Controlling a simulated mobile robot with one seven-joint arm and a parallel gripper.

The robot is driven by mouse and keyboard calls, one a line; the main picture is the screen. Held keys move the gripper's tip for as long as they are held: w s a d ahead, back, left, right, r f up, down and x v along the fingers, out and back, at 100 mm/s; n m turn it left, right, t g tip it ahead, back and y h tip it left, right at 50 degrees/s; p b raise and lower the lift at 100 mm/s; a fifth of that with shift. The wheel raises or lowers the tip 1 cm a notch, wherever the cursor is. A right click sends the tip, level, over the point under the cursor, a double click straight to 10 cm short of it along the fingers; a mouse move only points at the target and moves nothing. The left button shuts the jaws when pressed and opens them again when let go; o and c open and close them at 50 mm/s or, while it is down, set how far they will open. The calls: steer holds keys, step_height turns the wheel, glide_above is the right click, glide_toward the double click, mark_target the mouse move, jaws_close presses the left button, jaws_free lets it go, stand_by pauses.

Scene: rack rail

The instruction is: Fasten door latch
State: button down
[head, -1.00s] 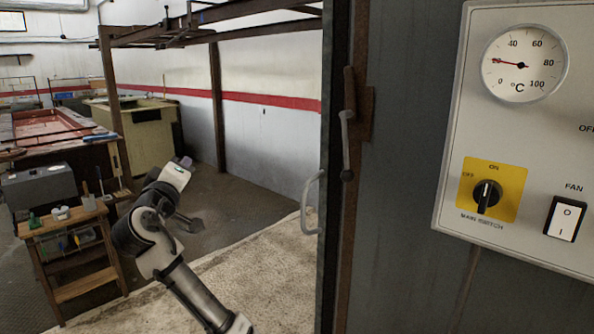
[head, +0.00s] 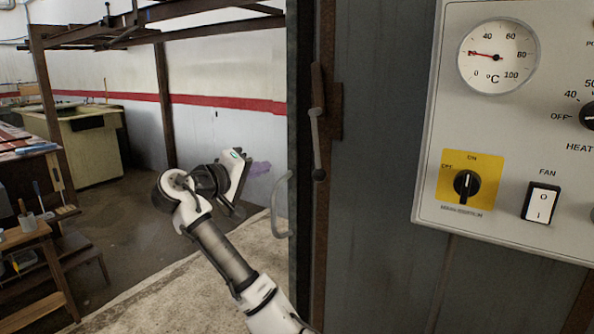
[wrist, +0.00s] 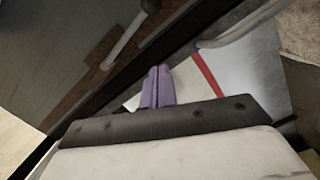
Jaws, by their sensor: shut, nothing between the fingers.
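The door latch (head: 317,140) is a grey lever with a dark ball knob, hanging down from a rusty bracket on the dark grey cabinet wall. In the wrist view the latch lever (wrist: 124,36) lies at the upper left. A pale C-shaped handle (head: 281,205) stands just left of the dark edge; it also shows in the wrist view (wrist: 245,28). My gripper (head: 261,168) has purple fingers, shut and empty, left of the handle and apart from the latch. In the wrist view the fingers (wrist: 158,86) are together, below the latch and handle.
A control panel (head: 430,190) with a dial, main switch and fan switch is at the right. A wooden stand (head: 35,232) is at the lower left. A rusty frame (head: 163,105) stands behind my arm. The floor between is open.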

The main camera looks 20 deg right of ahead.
steer(key=w+d+f+p, duration=0.2)
steer(key=d+p, duration=0.2)
steer(key=d, duration=0.7)
steer(key=shift+w+f+p, duration=0.2)
steer(key=shift+w+p, duration=0.1)
steer(key=shift+s+d, duration=0.1)
